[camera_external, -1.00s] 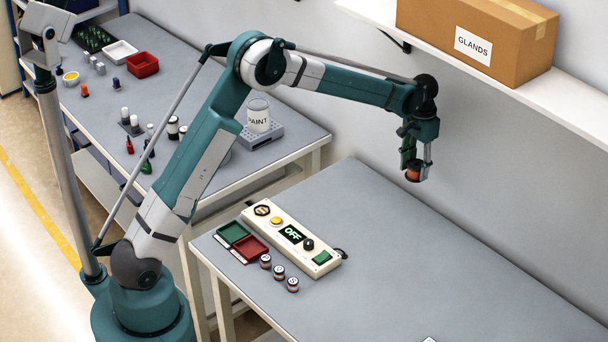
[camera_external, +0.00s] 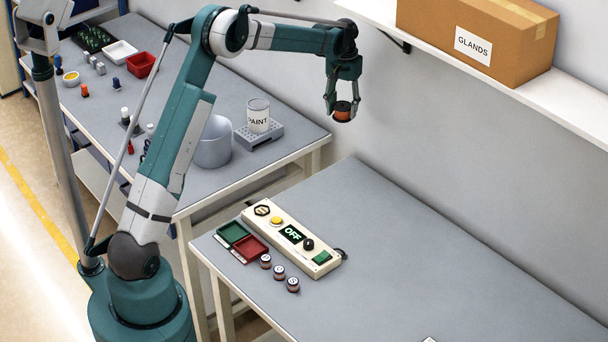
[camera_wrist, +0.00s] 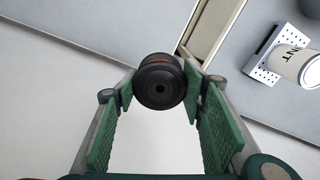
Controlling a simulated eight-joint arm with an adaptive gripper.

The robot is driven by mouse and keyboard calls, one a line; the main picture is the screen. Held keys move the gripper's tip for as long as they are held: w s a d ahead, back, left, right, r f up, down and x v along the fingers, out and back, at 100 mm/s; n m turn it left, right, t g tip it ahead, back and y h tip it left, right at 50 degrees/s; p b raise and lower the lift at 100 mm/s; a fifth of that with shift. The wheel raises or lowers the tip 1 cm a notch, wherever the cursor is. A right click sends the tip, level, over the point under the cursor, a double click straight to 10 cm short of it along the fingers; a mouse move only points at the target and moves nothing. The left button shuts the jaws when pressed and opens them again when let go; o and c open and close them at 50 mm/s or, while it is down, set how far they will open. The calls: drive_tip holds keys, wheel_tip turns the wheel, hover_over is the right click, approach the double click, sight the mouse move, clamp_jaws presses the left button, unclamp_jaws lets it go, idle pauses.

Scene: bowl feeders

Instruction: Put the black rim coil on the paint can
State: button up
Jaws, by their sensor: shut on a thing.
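My gripper (camera_external: 343,112) is shut on the black rim coil (camera_external: 343,116), a small spool with black rims and a copper-orange winding. It holds the coil in the air, to the right of the back table's end. In the wrist view the coil (camera_wrist: 160,82) sits between the green finger pads, its black round face toward the camera. In the wrist view the can (camera_wrist: 300,66) is at the upper right, apart from the coil.
The front table (camera_external: 430,235) holds a control box (camera_external: 291,238) reading OFF, red and green trays (camera_external: 249,246) and several small coils (camera_external: 278,272). A shelf (camera_external: 500,72) with a GLANDS carton (camera_external: 475,40) hangs at right.

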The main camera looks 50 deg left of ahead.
drive_tip(key=s+a+r+n+p, duration=0.1)
drive_tip(key=s+a, duration=0.3)
drive_tip(key=a, duration=0.6)
drive_tip(key=s+a+r+n+p, duration=0.1)
drive_tip(key=s+a+r+n, duration=0.2)
drive_tip(key=a, duration=0.7)
drive_tip(key=s+a+r+n+p, duration=0.1)
drive_tip(key=s+a, duration=0.4)
drive_tip(key=a, duration=0.6)
drive_tip(key=shift+s+r+n, duration=0.4)
drive_tip(key=shift+r+n, duration=0.1)
drive_tip(key=shift+r, duration=0.3)
hover_over(258, 103)
drive_tip(key=shift+s+d+f+p, duration=0.1)
drive_tip(key=shift+f+p, duration=0.2)
drive_tip(key=shift+f, duration=2.85)
drive_tip(key=shift+f, duration=1.85)
drive_tip(key=shift+f, duration=0.1)
